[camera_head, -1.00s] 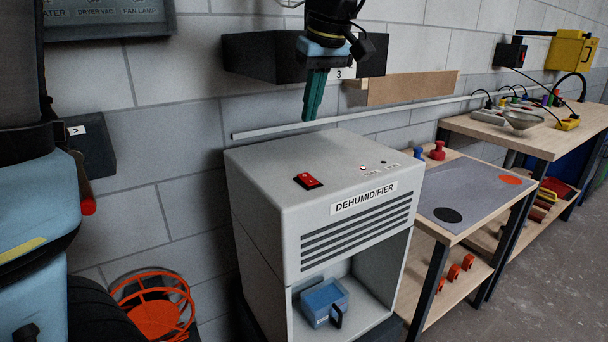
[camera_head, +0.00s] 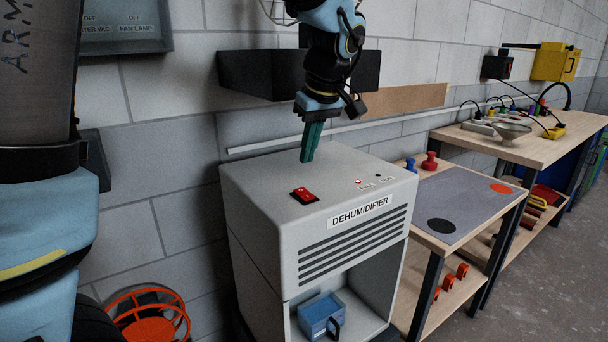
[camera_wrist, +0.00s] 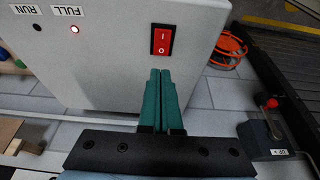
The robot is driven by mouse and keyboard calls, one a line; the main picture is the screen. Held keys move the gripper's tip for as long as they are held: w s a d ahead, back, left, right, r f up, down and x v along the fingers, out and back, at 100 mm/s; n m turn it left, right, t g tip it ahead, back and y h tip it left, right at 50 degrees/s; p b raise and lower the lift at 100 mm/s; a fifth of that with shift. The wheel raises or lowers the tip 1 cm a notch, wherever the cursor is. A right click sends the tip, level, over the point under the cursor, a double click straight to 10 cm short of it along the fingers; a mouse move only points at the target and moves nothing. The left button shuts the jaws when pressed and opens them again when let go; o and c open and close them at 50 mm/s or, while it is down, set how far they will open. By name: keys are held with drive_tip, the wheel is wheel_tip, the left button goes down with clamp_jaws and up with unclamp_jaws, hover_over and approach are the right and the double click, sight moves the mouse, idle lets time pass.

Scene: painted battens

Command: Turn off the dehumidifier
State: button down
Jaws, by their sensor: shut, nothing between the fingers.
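The dehumidifier (camera_head: 258,238) is a light grey cabinet with a labelled, slatted front. A red rocker switch (camera_head: 304,195) sits on its top; it also shows in the wrist view (camera_wrist: 162,40), with marks "I" and "O". In the wrist view the fingertips (camera_wrist: 160,72) appear just short of the switch.
A blue container (camera_head: 321,315) stands in the cabinet's lower opening. A dark wall box (camera_head: 245,75) is behind my arm. A bench with a grey mat (camera_head: 465,200) stands to the right, and an orange wire basket (camera_head: 150,318) lies at the lower left.

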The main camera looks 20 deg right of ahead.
sight(305, 194)
drive_tip(key=x, duration=0.2)
drive_tip(key=p+x, duration=0.1)
drive_tip(key=x, duration=0.3)
drive_tip(key=shift+s+f+p, duration=0.25)
drive_tip(key=shift+f+p, duration=0.1)
drive_tip(key=shift+f, duration=0.2)
drive_tip(key=shift+f, duration=0.1)
drive_tip(key=shift+w+f+b, duration=0.1)
drive_tip(key=shift+f+b, duration=0.25)
drive_tip(key=shift+b, duration=0.35)
drive_tip(key=shift+r, duration=0.2)
drive_tip(key=shift+f, duration=0.1)
drive_tip(key=shift+s+d, duration=0.2)
drive_tip(key=shift+s, duration=0.7)
